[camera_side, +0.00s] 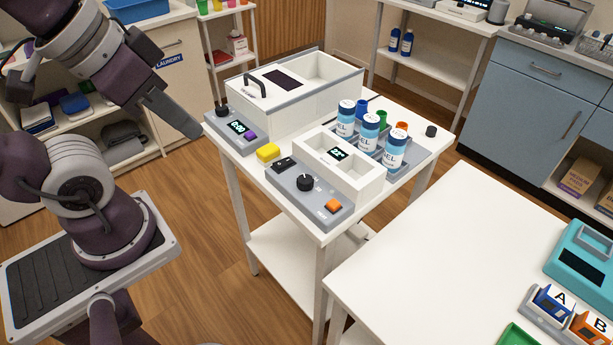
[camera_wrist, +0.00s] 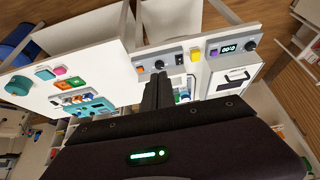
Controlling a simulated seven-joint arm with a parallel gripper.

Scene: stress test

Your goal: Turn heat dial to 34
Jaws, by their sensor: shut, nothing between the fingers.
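The dial also shows in the wrist view (camera_wrist: 159,65). The back device (camera_side: 290,98) has its own black knob (camera_side: 222,112), a display (camera_side: 238,126) and a purple button (camera_side: 249,136). No label shows which is the heat dial. My gripper (camera_side: 196,131) is shut and empty, left of the back device's panel, touching neither dial.
A yellow block (camera_side: 268,152) lies between the two panels. Three labelled bottles (camera_side: 369,130) stand in a rack behind the front device. A second white table (camera_side: 440,250) stands at the front right. Open floor lies between my arm and the device table.

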